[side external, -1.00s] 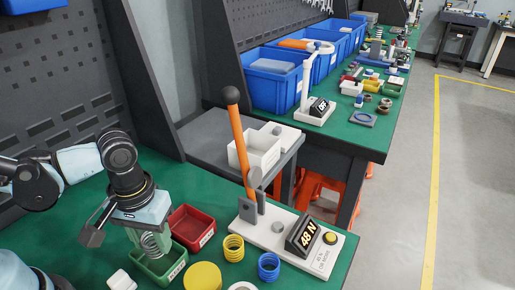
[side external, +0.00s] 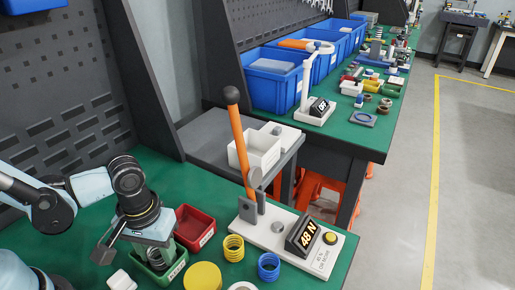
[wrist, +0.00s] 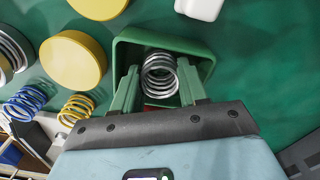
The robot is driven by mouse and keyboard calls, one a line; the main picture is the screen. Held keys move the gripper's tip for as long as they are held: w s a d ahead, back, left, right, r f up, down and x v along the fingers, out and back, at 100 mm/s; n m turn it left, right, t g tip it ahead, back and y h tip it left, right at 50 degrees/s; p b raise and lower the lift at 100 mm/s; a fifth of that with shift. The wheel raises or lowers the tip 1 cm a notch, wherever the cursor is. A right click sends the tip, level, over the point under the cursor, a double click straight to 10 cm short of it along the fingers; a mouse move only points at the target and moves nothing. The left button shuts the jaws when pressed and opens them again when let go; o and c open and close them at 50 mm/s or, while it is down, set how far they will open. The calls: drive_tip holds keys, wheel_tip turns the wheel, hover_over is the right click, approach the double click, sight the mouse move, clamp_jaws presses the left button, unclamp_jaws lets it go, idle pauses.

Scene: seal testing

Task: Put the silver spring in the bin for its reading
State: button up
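The silver spring (wrist: 160,75) stands between my gripper's green fingertips (wrist: 159,82) in the wrist view, with both fingers close against its sides. My gripper (side external: 152,250) is low over the green bin (side external: 174,270), with the spring down inside the bin's walls. The green bin's rim (wrist: 160,42) frames the spring in the wrist view. I cannot tell whether the spring touches the bin floor. A red bin (side external: 196,222) stands just behind the green one. The tester's display (side external: 308,235) reads 48 N. The bin labels are too small to read.
The tester's orange lever (side external: 240,145) stands up behind the display. A yellow spring (side external: 233,250), a blue spring (side external: 268,268) and a yellow disc (side external: 203,277) stand right of the green bin. A white block (side external: 121,280) lies left of it.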

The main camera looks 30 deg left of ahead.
drive_tip(key=shift+o, duration=0.6)
drive_tip(key=shift+r, duration=0.1)
drive_tip(key=shift+r, duration=6)
drive_tip(key=w+a+m+t, duration=0.4)
drive_tip(key=w+a+t, duration=0.3)
drive_tip(key=a, duration=0.1)
drive_tip(key=shift+w+a+r+m, duration=0.25)
drive_tip(key=shift+m, duration=0.05)
